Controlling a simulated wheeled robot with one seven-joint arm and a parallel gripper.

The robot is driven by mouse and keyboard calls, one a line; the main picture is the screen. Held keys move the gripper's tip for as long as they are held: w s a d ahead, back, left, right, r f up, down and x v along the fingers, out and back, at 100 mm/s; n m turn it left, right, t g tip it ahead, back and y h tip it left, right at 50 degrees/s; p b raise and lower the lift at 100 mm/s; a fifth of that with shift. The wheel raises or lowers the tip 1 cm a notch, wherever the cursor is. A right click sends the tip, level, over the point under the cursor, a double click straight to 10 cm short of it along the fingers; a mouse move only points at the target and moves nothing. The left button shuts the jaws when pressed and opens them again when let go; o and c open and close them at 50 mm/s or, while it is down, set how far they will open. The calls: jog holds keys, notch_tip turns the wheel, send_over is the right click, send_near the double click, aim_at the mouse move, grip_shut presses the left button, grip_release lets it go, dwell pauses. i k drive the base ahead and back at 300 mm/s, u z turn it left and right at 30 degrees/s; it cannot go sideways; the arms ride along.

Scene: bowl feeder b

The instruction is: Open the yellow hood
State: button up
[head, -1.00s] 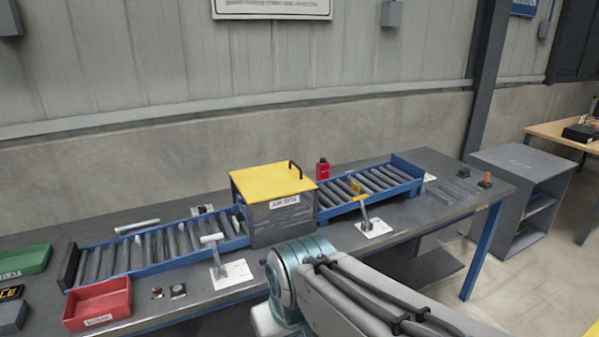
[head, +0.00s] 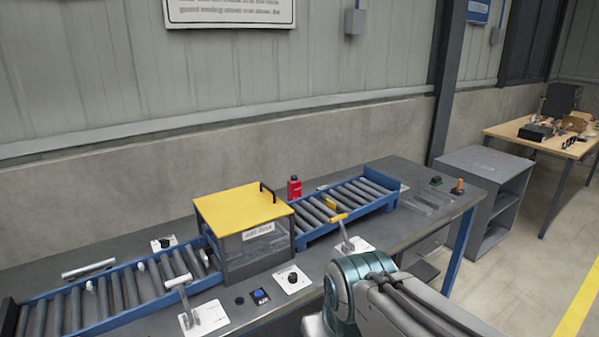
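The yellow hood (head: 238,208) is a flat lid lying closed on top of a dark grey box (head: 262,250) on the workbench. A white label is on the box's front face. My arm (head: 362,285) reaches in at the lower right, in front of the bench and apart from the box. My gripper is not visible in this view.
Blue-framed roller conveyors run left (head: 120,290) and right (head: 350,205) of the box.

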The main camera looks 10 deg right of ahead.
aim_at(227, 212)
jog(key=z, duration=0.05)
jog(key=i, duration=1.2)
jog(key=u, duration=0.65)
